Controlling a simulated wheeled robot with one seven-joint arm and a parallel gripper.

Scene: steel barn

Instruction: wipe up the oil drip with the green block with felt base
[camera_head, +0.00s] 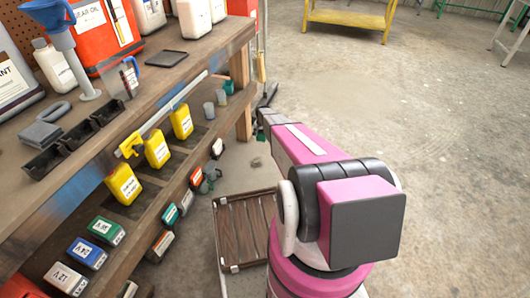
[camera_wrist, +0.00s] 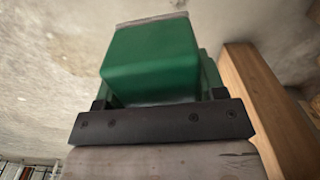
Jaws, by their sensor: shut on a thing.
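The green block (camera_wrist: 152,58) fills the middle of the wrist view, with a thin grey-brown layer along its far edge that looks like the felt base. My gripper (camera_wrist: 158,92) is shut on it, one finger at each side. In the head view my arm reaches away from me beside the shelving, and the gripper end (camera_head: 265,125) is small and partly hidden by the arm. A bit of green at the arm's tip may be the block. I cannot make out the oil drip in either view.
A wooden shelf unit (camera_head: 215,60) with bottles, boxes and black trays stands on the left, close to my arm. A wooden post (camera_wrist: 262,105) is right of the block in the wrist view. A slatted crate (camera_head: 245,225) is on the floor. Open concrete lies right.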

